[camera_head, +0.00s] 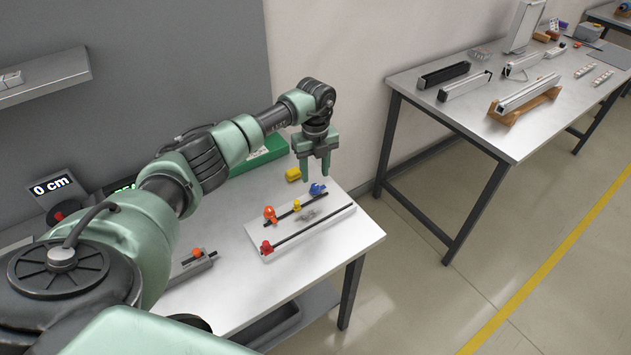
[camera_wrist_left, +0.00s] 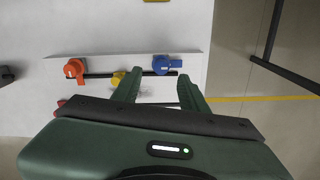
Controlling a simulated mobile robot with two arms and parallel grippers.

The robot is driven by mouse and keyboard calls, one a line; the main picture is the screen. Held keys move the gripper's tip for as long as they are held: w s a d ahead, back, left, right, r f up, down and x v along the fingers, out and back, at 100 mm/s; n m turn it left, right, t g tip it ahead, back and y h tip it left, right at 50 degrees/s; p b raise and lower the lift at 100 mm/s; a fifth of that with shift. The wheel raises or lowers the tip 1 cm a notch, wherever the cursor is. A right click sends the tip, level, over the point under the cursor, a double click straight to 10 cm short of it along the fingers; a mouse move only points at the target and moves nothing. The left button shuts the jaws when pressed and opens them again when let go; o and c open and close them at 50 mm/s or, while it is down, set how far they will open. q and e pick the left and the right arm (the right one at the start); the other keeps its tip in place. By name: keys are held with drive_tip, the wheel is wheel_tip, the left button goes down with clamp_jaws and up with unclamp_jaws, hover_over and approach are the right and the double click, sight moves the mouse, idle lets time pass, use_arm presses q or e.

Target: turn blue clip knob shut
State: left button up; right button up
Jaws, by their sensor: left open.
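The blue clip knob (camera_head: 317,189) sits at the right end of the back rail on a pale fixture plate (camera_head: 338,217). In the left wrist view the blue knob (camera_wrist_left: 162,64) lies just beyond my fingertips, on the dark rail. My left gripper (camera_head: 315,172) points down above the blue knob, open and empty, with a gap to it. In the left wrist view its two green fingers (camera_wrist_left: 160,85) are spread apart. My right gripper is not in view.
On the same plate are an orange knob (camera_head: 269,213), a yellow knob (camera_head: 296,205) and a red knob (camera_head: 266,247). A yellow block (camera_head: 293,174) and a green tray (camera_head: 262,155) lie behind. A second table (camera_head: 497,128) stands right.

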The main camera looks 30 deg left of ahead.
sight(315, 186)
use_arm(q)
drive_tip(key=shift+f+p, duration=0.35)
drive_tip(key=shift+f, duration=2.2)
clamp_jaws()
